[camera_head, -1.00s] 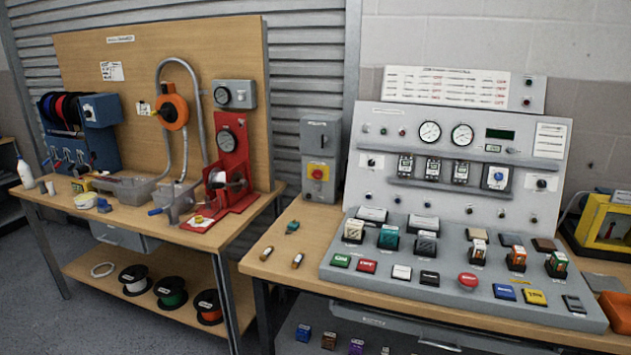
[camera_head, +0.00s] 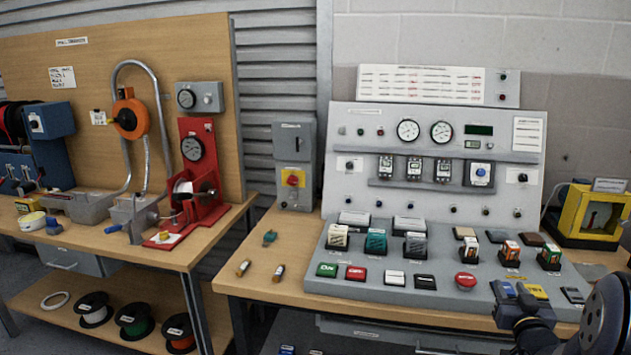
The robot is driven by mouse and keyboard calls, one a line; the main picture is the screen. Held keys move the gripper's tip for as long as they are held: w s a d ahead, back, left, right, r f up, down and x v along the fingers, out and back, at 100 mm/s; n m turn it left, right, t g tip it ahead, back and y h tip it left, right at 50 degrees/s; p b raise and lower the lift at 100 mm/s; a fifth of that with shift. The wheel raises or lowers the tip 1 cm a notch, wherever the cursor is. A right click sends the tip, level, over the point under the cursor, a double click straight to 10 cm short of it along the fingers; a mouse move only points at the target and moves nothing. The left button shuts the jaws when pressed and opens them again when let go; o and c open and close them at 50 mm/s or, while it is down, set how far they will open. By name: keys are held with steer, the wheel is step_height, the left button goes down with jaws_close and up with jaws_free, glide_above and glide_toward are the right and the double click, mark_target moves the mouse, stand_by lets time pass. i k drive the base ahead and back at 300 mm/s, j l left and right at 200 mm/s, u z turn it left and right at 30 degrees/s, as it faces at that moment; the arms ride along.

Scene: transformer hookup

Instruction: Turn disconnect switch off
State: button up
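The disconnect switch (camera_head: 294,152) is a grey upright box in front of the slatted wall, left of the control panel. A red rotary knob (camera_head: 293,179) on a yellow plate sits on its lower half. Which way the knob points is too small to tell. Dark parts of my arm (camera_head: 603,312) show at the lower right, in front of the bench's front edge. They are far to the right of the switch and touch nothing of it. My gripper's fingers cannot be made out there.
The sloped grey control panel (camera_head: 345,275) with several buttons fills the right bench. A teal piece (camera_head: 270,238) and two small brass-coloured pieces (camera_head: 279,273) lie on the wood before the switch. A left bench (camera_head: 200,255) holds a red reel stand (camera_head: 200,170).

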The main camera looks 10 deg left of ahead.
mark_target(293, 180)
steer(key=i+j, duration=0.1)
steer(key=j, duration=0.3)
steer(key=i+j, duration=0.15)
steer(key=j, duration=0.25)
steer(key=i+j, duration=0.1)
steer(key=j, duration=0.3)
steer(key=i+j, duration=0.1)
steer(key=j, duration=0.25)
steer(key=i+j, duration=0.1)
steer(key=j, duration=0.3)
steer(key=i+j, duration=0.15)
steer(key=j, duration=0.25)
steer(key=i+j, duration=0.1)
steer(key=j, duration=0.3)
steer(key=i+j, duration=0.1)
steer(key=j, duration=0.3)
steer(key=i+j, duration=0.25)
steer(key=i, duration=0.3)
